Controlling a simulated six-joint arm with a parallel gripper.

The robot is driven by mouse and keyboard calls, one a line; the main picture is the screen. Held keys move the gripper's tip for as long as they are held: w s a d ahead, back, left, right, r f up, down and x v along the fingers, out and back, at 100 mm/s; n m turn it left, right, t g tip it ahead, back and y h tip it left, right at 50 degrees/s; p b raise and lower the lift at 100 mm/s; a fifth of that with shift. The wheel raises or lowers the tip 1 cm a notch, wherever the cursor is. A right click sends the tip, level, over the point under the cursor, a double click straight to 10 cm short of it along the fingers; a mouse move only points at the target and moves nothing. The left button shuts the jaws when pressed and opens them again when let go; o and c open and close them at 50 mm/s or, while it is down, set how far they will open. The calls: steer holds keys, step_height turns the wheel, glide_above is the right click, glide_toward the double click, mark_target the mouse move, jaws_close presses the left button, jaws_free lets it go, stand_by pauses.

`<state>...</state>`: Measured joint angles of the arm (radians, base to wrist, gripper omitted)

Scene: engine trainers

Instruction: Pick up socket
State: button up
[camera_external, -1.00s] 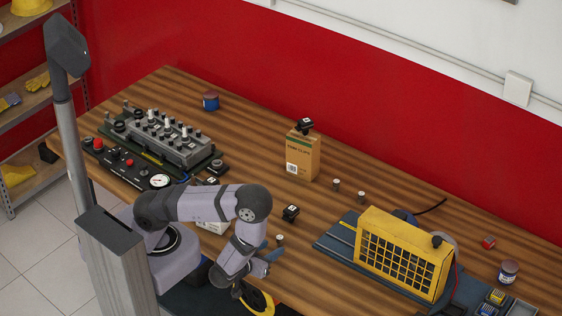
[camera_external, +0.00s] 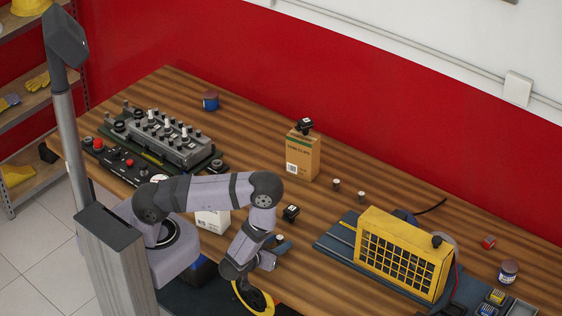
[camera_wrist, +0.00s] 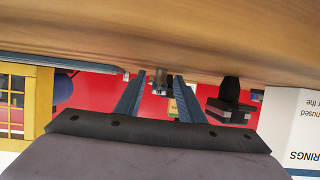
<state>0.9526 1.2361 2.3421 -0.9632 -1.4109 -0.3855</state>
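A small metallic socket (camera_external: 280,237) stands upright on the wooden bench, right at the fingertips of my gripper (camera_external: 279,249). In the wrist view, which is upside down, the socket (camera_wrist: 160,78) shows in the gap between the two blue fingers of my gripper (camera_wrist: 159,82). The fingers are apart, with clear space on both sides of the socket. I cannot tell whether the socket is fully between the tips or just beyond them. Two more small sockets stand farther back, one on the left (camera_external: 336,184) and one on the right (camera_external: 361,196).
A black part (camera_external: 291,213) stands close behind the gripper. A white box (camera_external: 213,221) is to its left, partly behind my arm. A yellow grille unit (camera_external: 402,254) is to the right, and a tan carton (camera_external: 302,158) stands farther back. The bench around the rear sockets is clear.

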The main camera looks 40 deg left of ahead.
jaws_close()
steer(key=shift+r, duration=0.2)
step_height(320, 180, up, 10)
steer(key=p, duration=0.1)
steer(key=shift+f, duration=0.15)
stand_by(0.6)
